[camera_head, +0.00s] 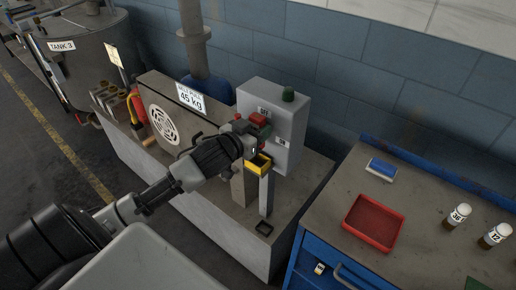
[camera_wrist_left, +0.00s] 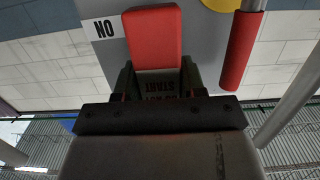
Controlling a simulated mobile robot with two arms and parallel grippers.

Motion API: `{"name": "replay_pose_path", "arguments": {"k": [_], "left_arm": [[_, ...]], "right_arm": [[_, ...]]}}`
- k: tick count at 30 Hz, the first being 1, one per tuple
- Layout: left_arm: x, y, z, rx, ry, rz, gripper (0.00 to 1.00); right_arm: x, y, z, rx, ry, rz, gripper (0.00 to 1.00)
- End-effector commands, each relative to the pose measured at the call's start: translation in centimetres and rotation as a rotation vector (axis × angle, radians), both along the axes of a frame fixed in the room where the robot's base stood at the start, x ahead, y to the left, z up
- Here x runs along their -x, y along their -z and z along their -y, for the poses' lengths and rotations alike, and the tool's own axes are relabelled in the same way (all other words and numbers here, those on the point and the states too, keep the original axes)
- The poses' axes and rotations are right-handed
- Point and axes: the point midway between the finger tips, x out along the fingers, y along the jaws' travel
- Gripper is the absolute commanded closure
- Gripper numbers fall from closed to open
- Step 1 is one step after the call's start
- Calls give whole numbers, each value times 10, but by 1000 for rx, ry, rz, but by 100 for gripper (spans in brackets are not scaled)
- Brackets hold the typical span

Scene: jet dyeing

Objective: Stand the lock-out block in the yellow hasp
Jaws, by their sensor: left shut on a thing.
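My left gripper (camera_head: 246,138) is in front of the grey switch box and shut on the red lock-out block (camera_head: 259,119). In the left wrist view the fingers (camera_wrist_left: 158,85) grip the block's shaded, lettered part, while its bright red end (camera_wrist_left: 155,35) sticks out beyond them. The yellow hasp (camera_head: 260,163) is on a grey post, just below and right of the gripper in the head view. The block appears above the hasp and apart from it. The gripper partly hides the block. My right gripper is not in view.
A red handle (camera_wrist_left: 240,50) shows beside the block in the left wrist view. A blue workbench with a red tray (camera_head: 373,222) and bottles stands at right. A "45 kg" sign (camera_head: 191,98) is behind the arm.

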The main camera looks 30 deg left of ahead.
Motion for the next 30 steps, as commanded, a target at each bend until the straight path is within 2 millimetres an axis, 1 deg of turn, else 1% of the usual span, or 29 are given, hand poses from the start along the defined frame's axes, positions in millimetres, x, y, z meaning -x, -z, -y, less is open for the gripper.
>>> {"name": "replay_pose_path", "arguments": {"k": [1, 3, 10, 16, 19, 25, 29, 30], "left_arm": [[0, 12, 0, 3, -2, -4, 86], [0, 24, 0, 3, 0, -2, 86], [0, 46, 0, 1, 0, 0, 86], [0, 73, 0, 2, -1, 1, 86], [0, 77, 0, 0, 0, 2, 86], [0, 77, 0, -1, 1, 2, 86], [0, 81, 0, 0, 1, 2, 86], [0, 81, 0, -1, 1, 1, 57]], "right_arm": [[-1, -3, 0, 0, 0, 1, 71], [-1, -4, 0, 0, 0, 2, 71], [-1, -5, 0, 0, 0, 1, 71], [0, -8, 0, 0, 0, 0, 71], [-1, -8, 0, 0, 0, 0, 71], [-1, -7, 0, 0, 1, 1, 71], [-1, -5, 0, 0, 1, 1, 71], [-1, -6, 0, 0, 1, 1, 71]]}}
